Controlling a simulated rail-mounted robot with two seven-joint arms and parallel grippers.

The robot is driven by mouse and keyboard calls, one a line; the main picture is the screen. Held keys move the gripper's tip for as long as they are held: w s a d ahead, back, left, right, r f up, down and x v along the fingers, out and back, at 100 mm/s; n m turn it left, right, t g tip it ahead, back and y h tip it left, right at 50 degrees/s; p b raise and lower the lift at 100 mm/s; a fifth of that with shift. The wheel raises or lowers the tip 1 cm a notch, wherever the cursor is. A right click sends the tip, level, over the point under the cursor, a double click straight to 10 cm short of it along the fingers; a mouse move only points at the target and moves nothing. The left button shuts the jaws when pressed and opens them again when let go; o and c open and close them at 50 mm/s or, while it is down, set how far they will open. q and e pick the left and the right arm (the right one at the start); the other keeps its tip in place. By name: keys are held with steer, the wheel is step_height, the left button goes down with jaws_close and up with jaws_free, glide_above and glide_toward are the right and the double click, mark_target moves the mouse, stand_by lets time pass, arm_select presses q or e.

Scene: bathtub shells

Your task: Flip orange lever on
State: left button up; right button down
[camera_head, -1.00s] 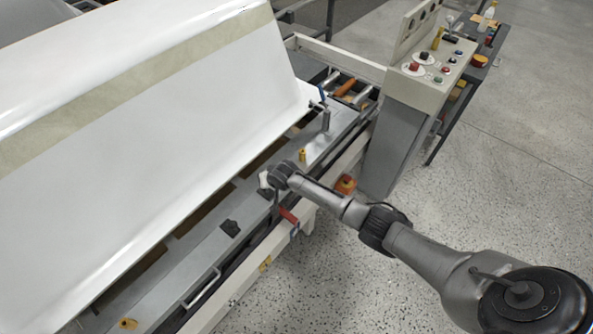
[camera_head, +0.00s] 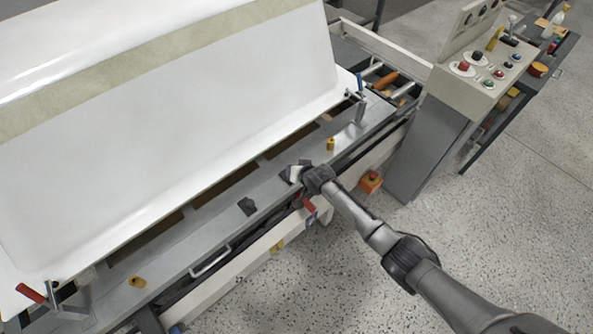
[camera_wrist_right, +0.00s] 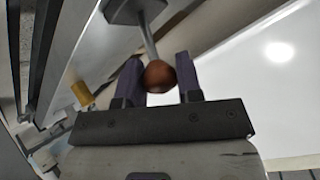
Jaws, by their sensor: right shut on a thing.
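My right gripper (camera_wrist_right: 160,78) is shut on the orange-brown ball knob (camera_wrist_right: 160,77) of a lever in the right wrist view. The lever's thin grey rod (camera_wrist_right: 148,42) runs from the knob up to a dark base (camera_wrist_right: 135,10) at the top of the picture. In the head view my right gripper (camera_head: 294,174) is at the metal ledge in front of the white tub shell. My wrist and gripper hide the knob and rod there. My left gripper is not in view.
The white tub shell (camera_head: 190,120) rises behind the metal ledge (camera_head: 190,262). A red-handled clamp (camera_head: 309,204) is close below my right gripper. A control box (camera_head: 482,75) stands at the right.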

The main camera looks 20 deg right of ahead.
steer(key=c, duration=0.8)
jaws_free()
steer(key=shift+s+r, duration=0.15)
steer(key=shift+p+v, duration=2.95)
steer(key=shift+v, duration=3.75)
